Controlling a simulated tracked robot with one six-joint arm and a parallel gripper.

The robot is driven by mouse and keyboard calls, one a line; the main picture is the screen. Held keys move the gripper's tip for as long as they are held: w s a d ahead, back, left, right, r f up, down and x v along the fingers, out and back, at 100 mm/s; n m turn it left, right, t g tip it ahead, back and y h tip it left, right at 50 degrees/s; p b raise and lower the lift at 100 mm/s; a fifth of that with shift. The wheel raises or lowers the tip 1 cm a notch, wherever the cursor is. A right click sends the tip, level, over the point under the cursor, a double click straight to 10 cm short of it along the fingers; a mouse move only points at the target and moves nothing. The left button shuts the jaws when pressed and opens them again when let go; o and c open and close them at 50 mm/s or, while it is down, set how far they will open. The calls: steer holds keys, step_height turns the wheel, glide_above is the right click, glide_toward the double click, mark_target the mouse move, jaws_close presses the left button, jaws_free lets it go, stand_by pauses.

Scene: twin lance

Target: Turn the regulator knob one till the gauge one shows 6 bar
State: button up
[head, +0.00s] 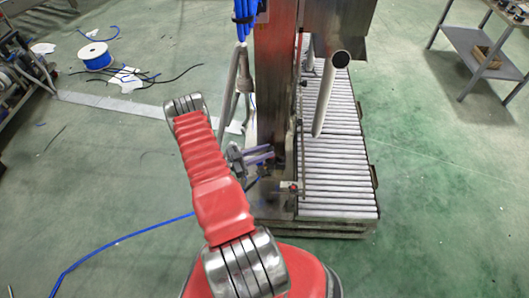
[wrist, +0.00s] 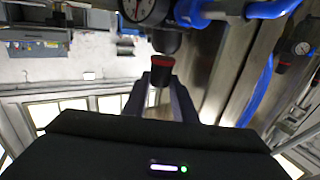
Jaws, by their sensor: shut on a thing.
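A dark regulator knob with a red band (wrist: 163,61) is between the two fingers of my gripper (wrist: 160,88) in the wrist view, and the gripper is shut on it. A round white gauge (wrist: 146,8) sits just above this knob, cut by the top edge; its reading is too small to tell. A second gauge (wrist: 302,48) with its own red-banded knob (wrist: 284,67) is at the right, apart from my gripper. In the head view my gripper (head: 262,153) is at the steel column, and the held knob cannot be made out.
Blue hoses (wrist: 232,10) run close beside the near gauge and knob. The steel column (head: 276,75), a slanted pipe (head: 325,98) and a roller conveyor (head: 335,155) stand ahead. A blue hose (head: 115,241) lies on the floor at left.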

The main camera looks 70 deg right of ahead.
steer(key=shift+w+d+m+g+y, duration=0.15)
steer(key=shift+m+g+y, duration=0.4)
steer(key=shift+m+y, duration=0.35)
steer(key=shift+w+d+m+g+y, duration=0.1)
steer(key=shift+d+m+g+y, duration=0.1)
steer(key=shift+m+g+y, duration=0.65)
steer(key=shift+w+d+m+g+y, duration=0.15)
steer(key=shift+m+g+y, duration=0.25)
steer(key=shift+y, duration=0.85)
steer(key=shift+m+y, duration=0.25)
steer(key=shift+y, duration=0.05)
steer(key=o, duration=1.1)
steer(key=shift+s, duration=0.1)
steer(key=shift+c, duration=0.2)
steer(key=v, duration=1.4)
steer(key=shift+s, duration=0.1)
